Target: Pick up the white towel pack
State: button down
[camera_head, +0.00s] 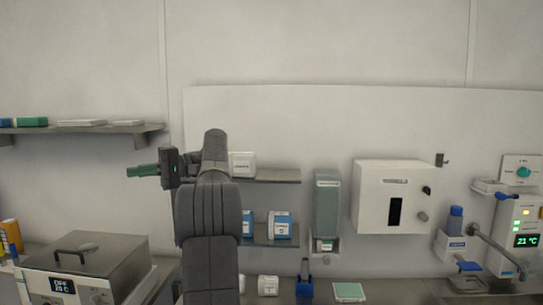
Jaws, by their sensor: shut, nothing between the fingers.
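My gripper (129,171) is at the left of centre, its green fingers pointing left. It is shut and empty, in front of bare wall just below the left shelf (150,128). Two flat white packs lie on that shelf, one wider pack (81,123) and one narrower pack (126,123) nearer its right end. A white box-shaped pack (243,164) with a dark label stands on the upper middle shelf (278,175), partly hidden by my arm. I cannot tell which of these is the towel pack.
A green item (31,122) lies on the left shelf. Blue-and-white boxes (280,225) stand on the lower middle shelf. A metal lidded bath (85,265) stands below my gripper. A grey dispenser (327,205) and white wall unit (385,205) are at right.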

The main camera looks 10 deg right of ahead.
aim_at(241, 165)
jog(key=i+z, duration=0.1)
jog(key=z, duration=0.75)
jog(key=i+z, duration=0.2)
jog(key=i, duration=0.3)
